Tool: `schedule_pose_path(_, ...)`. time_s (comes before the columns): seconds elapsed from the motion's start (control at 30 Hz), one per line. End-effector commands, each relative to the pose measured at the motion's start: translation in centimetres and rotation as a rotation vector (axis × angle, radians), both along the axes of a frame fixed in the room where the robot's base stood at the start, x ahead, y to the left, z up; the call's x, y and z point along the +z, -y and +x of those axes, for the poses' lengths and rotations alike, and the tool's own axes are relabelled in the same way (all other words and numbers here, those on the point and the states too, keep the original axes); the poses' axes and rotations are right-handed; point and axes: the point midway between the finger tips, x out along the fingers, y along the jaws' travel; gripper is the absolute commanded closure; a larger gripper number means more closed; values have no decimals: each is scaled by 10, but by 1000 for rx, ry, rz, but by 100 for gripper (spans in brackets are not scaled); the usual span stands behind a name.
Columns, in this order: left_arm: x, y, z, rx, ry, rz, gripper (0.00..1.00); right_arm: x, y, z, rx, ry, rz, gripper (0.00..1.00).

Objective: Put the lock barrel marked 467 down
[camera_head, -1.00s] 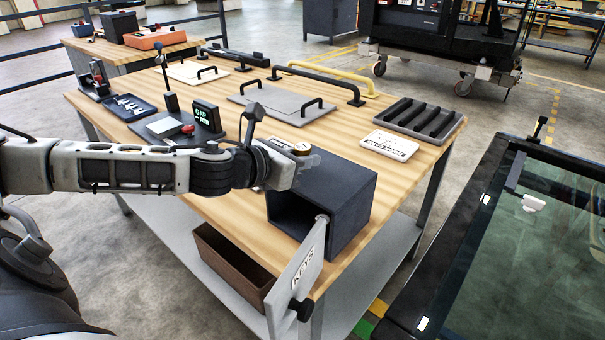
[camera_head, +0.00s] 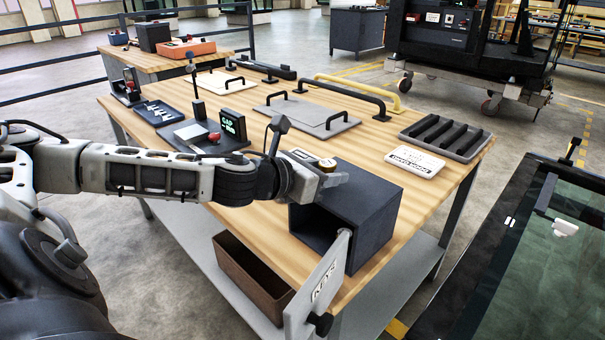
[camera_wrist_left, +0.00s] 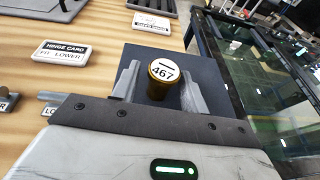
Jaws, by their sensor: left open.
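The lock barrel marked 467 (camera_wrist_left: 163,76) is gold with a round white face. It appears to stand upright on the dark box's top (camera_wrist_left: 213,62). My left gripper is open, with one finger on each side of the barrel in the wrist view (camera_wrist_left: 160,82). A gap shows at the left finger; contact at the right finger is unclear. My right gripper is not in view.
The box's KEYS door (camera_head: 318,290) hangs open at the front. A brown bin (camera_head: 250,275) sits on the lower shelf. A white card (camera_head: 414,162) and a slotted dark tray (camera_head: 445,138) lie behind the box. A hinge card (camera_wrist_left: 60,53) lies left of it. A glazed black frame stands right.

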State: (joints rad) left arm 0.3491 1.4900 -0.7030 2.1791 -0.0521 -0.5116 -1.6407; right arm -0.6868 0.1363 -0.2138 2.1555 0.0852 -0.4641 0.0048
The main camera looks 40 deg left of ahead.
Motion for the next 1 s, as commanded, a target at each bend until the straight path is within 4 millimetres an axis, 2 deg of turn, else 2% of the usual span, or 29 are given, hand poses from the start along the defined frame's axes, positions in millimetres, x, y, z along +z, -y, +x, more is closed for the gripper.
schedule_pose_path(0.2,3,-4,-26,-3,-5,10,56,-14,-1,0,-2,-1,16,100)
schedule_pose_path(0.47,18,-9,-61,-3,2,13,56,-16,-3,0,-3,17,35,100)
schedule_pose_path(0.6,26,-14,-85,1,2,9,56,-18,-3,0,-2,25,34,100)
schedule_pose_path(0.63,34,-14,-87,1,-1,3,56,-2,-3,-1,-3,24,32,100)
schedule_pose_path(0.73,37,-16,-95,2,-2,2,56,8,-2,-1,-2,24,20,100)
schedule_pose_path(1.0,37,-16,-108,-2,-2,-1,56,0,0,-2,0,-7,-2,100)
